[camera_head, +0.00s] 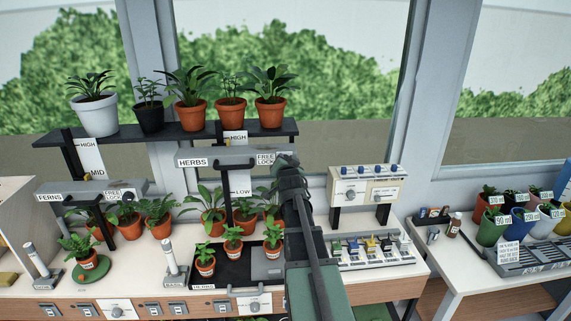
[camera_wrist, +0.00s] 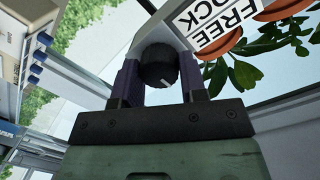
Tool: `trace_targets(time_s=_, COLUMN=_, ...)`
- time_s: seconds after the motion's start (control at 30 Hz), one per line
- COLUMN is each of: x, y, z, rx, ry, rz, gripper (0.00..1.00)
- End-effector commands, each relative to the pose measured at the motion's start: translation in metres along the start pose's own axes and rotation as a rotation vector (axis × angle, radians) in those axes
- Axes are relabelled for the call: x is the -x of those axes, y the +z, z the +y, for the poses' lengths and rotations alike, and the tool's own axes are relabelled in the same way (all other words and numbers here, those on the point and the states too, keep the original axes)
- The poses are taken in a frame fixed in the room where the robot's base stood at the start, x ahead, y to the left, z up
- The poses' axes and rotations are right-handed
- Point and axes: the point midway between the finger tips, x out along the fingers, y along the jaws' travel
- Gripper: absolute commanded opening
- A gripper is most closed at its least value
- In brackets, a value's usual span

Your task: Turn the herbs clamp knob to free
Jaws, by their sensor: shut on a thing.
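The herbs clamp bar (camera_head: 222,159) with its HERBS label spans the middle of the head view, below the upper plant shelf. Its FREE/LOCK label (camera_head: 266,158) is partly covered by my gripper (camera_head: 286,164). In the wrist view the same label (camera_wrist: 222,22) appears upside down. The herbs clamp knob (camera_wrist: 157,64) is black and round, with a short white mark on its rim. My gripper's two fingers stand on either side of it, shut on it. In the head view my gripper hides the knob. I cannot tell which word the mark points to.
Several potted plants stand on the black shelf (camera_head: 150,135) above. The ferns clamp bar (camera_head: 72,194) is at left. A control box (camera_head: 367,190) with dials stands close to the right of my arm.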

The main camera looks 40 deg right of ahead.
Motion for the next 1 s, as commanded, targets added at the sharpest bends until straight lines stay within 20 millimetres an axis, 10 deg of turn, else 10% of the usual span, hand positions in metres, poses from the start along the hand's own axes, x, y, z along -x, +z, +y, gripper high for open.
trace_targets(time_s=0.23, x=0.0, y=0.0, z=0.0, rx=0.001, ry=0.0, rz=0.0, gripper=0.15)
trace_targets(time_s=0.27, x=0.0, y=0.0, z=0.0, rx=0.001, ry=0.0, rz=0.0, gripper=0.43)
trace_targets(time_s=0.4, x=0.0, y=0.0, z=0.0, rx=0.001, ry=0.0, rz=0.0, gripper=0.64)
trace_targets(time_s=0.77, x=0.007, y=0.0, z=0.0, rx=0.0, ry=0.0, rz=0.0, gripper=0.64)
trace_targets(time_s=1.0, x=0.059, y=-0.001, z=-0.001, rx=-0.001, ry=0.0, rz=0.0, gripper=0.64)
